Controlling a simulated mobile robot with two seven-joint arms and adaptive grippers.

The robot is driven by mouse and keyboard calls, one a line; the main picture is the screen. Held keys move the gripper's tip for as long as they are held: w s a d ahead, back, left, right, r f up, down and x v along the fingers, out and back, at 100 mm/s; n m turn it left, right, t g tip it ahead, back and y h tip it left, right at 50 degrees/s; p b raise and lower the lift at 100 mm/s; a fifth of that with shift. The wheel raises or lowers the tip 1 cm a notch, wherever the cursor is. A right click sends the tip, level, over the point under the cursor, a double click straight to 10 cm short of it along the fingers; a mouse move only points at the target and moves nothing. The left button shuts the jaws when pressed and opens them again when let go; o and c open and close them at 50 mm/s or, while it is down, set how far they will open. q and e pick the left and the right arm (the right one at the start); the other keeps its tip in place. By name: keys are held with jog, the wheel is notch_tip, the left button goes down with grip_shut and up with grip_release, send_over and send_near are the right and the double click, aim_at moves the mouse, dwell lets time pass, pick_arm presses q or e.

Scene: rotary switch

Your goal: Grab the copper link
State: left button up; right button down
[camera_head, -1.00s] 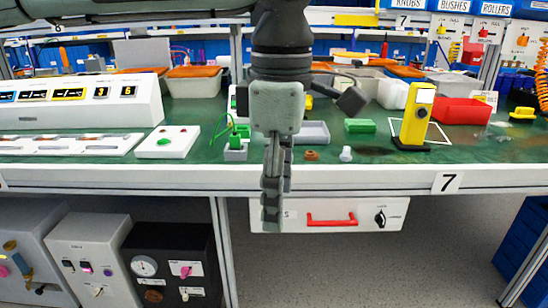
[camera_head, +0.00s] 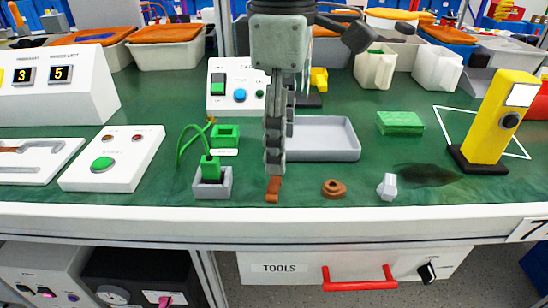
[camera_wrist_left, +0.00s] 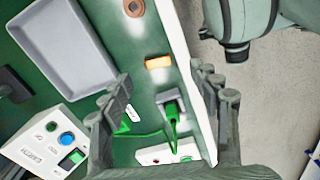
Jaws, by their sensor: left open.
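The copper link (camera_head: 273,189) is a small copper-brown strip on the green bench top near its front edge. In the left wrist view it is a short orange bar (camera_wrist_left: 158,62), lying flat between the open fingers' lines. My left gripper (camera_head: 275,165) points down just over the link and hides its far end in the head view. In the left wrist view its two fingers (camera_wrist_left: 163,80) are spread with nothing between them. I cannot tell the exact height of the fingertips above the link.
A grey socket with a green plug (camera_head: 210,173) and cable stands left of the link. A brown ring-shaped piece (camera_head: 334,188) and a pale knob (camera_head: 387,187) lie to the right. A grey tray (camera_head: 325,140) is behind. The bench's white front edge (camera_head: 150,220) is close.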

aim_at(274, 185)
pick_arm(q)
jog(key=shift+w+f, duration=0.15)
jog(key=shift+f, duration=0.05)
jog(key=shift+s+a+f, duration=0.1)
jog(key=shift+f, duration=0.55)
jog(key=shift+s+a+f, duration=0.1)
jog(key=shift+f, duration=0.5)
jog(key=f, duration=0.3)
jog(key=shift+w+a+f, duration=0.3)
jog(key=shift+w, duration=0.05)
jog(key=shift+f, duration=0.6)
jog(key=c, duration=1)
jog(key=shift+r, duration=0.1)
jog(key=shift+c, duration=0.2)
